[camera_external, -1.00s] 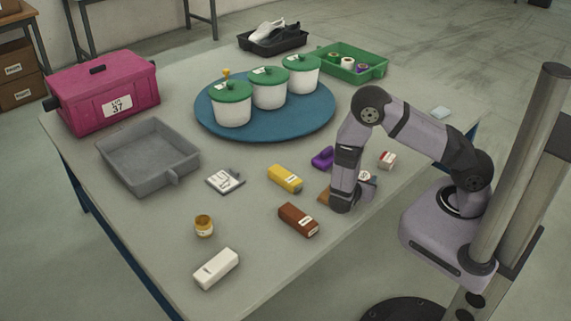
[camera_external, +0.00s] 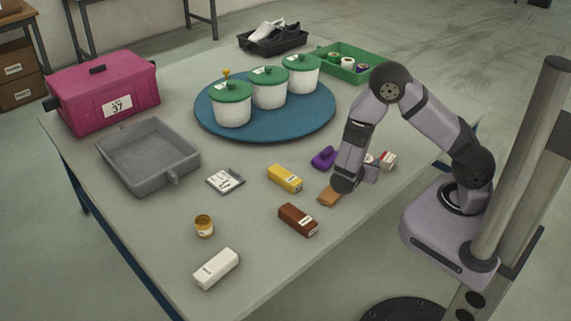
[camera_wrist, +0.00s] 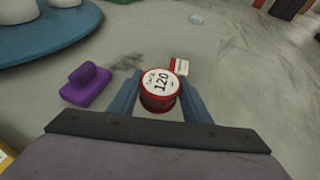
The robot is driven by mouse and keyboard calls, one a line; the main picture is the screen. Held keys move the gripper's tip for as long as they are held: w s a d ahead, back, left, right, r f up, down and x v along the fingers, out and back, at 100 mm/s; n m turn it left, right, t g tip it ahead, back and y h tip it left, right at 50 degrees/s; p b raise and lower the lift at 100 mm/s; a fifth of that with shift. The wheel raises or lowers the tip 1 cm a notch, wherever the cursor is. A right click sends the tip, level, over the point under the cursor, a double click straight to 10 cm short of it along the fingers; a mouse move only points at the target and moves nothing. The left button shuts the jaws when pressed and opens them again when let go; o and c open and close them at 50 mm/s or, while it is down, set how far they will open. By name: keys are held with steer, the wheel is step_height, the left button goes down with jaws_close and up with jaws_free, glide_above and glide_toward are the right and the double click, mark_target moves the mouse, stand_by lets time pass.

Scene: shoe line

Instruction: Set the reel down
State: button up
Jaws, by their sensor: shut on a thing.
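The reel (camera_wrist: 160,90) is red with a white round label reading 120. In the wrist view it sits upright between the two blue fingers of my gripper (camera_wrist: 161,97), which is shut on it. In the outside view my gripper (camera_external: 368,173) is over the right front part of the table, and the reel (camera_external: 369,158) is mostly hidden behind it. Whether the reel's underside touches the table cannot be told.
Near the gripper are a purple block (camera_external: 323,158), a red-and-white box (camera_external: 388,160) and a tan piece (camera_external: 329,197). Yellow (camera_external: 285,178) and brown (camera_external: 298,219) boxes lie to the left. A blue round platter (camera_external: 215,125) bears lidded pots. Bare tabletop lies between these.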

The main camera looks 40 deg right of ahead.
steer(key=shift+r, duration=1.55)
steer(key=shift+r, duration=0.1)
